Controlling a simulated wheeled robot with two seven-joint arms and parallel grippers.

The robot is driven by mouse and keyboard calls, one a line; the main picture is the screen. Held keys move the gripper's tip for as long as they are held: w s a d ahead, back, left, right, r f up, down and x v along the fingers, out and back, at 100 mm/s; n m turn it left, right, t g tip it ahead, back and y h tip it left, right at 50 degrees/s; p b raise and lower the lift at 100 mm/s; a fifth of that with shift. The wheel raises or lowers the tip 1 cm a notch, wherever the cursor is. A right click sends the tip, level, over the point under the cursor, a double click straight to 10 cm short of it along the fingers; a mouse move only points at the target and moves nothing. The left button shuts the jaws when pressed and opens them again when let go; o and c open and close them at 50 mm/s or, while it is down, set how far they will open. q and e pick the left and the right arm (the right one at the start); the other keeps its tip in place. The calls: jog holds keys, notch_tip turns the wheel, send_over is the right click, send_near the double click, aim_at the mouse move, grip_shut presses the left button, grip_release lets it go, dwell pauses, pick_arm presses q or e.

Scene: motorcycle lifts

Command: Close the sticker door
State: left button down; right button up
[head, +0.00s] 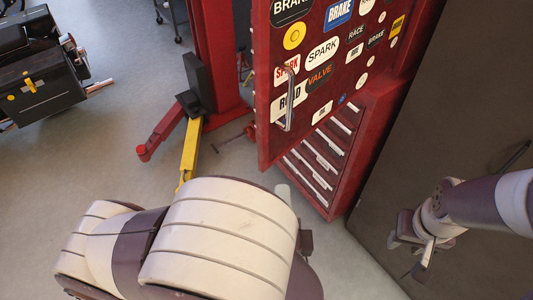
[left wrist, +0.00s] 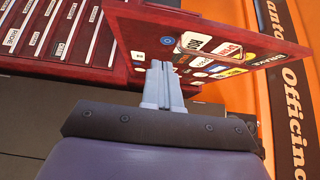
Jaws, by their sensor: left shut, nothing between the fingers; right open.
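The sticker door (head: 328,80) is a red panel covered in brand stickers, with a metal handle (head: 290,98). It stands open, swung out from the red drawer cabinet (head: 338,150). The door also shows in the left wrist view (left wrist: 215,38), beside the drawers. My left gripper (left wrist: 160,68) is shut and empty, its fingertips overlapping the door's stickered face in that view; I cannot tell whether they touch. In the head view my left arm mostly hides this gripper. My right gripper (head: 411,258) is open and empty at the right, away from the door.
A red lift post (head: 218,55) with a yellow arm (head: 190,148) stands left of the door. A dark machine (head: 40,70) is at the far left. A dark panel (head: 440,110) rises right of the cabinet.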

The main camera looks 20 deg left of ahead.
pick_arm(q)
send_near(266, 142)
jog(key=w+d, duration=0.2)
jog(key=w, duration=0.1)
jog(key=w+a+p, duration=0.1)
jog(key=w+a, duration=0.1)
jog(key=shift+w+a, duration=0.15)
jog(key=shift+a, duration=0.25)
jog(key=shift+w+a, duration=0.15)
jog(key=shift+a, duration=0.25)
jog(key=shift+w+a, duration=0.1)
